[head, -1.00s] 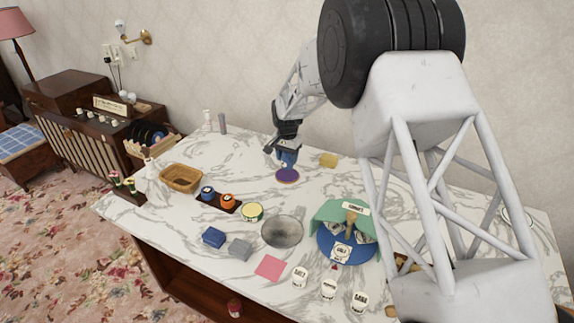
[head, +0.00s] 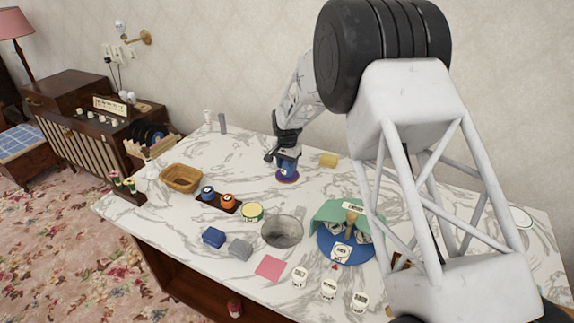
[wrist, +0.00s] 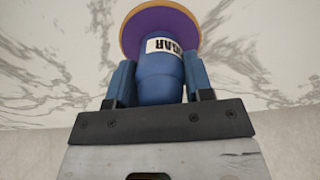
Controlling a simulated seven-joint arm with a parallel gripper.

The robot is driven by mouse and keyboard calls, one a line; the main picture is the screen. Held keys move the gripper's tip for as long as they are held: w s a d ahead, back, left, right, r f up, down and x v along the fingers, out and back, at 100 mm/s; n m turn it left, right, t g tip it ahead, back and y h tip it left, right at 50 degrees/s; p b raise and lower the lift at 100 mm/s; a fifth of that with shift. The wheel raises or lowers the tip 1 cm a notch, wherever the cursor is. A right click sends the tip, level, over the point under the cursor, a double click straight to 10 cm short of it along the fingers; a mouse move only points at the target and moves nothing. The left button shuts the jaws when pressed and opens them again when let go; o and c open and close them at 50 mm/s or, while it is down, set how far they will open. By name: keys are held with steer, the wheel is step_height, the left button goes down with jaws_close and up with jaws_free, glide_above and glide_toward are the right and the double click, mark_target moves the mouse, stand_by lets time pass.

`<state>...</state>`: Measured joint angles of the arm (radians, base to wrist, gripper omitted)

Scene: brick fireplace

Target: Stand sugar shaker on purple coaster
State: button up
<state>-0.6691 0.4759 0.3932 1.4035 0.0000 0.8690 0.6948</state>
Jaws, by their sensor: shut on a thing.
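The blue sugar shaker (wrist: 160,80) with a white label shows in the wrist view between the two fingers of my gripper (wrist: 160,85), which is shut on it. The label reads upside down there. In the head view my gripper (head: 287,157) is over the purple coaster (head: 288,178), with the shaker (head: 286,168) low and upright above it. The coaster, purple with an orange rim, lies behind the shaker's far end in the wrist view (wrist: 150,20). Whether the shaker touches the coaster I cannot tell.
Marble around the coaster is clear.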

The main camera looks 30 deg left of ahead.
steer(key=o, duration=1)
steer(key=shift+f, duration=0.1)
step_height(320, 180, up, 12)
steer(key=shift+r, duration=0.15)
stand_by(0.6)
stand_by(0.5)
